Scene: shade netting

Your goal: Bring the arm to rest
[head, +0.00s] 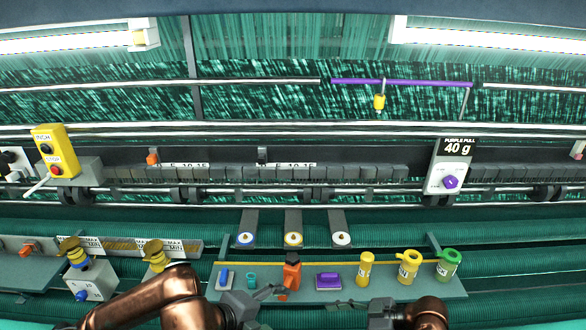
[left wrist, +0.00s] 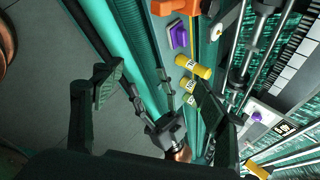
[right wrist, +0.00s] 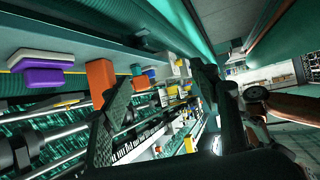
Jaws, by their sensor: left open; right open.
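My left gripper (head: 268,302) is low in the head view, in front of the grey shelf (head: 345,291), beside an orange tool (head: 291,273). In the left wrist view its fingers (left wrist: 158,88) are spread with nothing between them. My right gripper (head: 380,314) is at the bottom edge of the head view, just in front of the shelf and partly cut off. Its fingers (right wrist: 160,95) are apart and empty in the right wrist view. The right gripper (left wrist: 150,95) also shows in the left wrist view. Both copper arms are bent low.
A control box (head: 88,282) stands at left. Behind are rails, a "PURPLE PULL 40 g" panel (head: 451,165) and a purple bar (head: 400,83).

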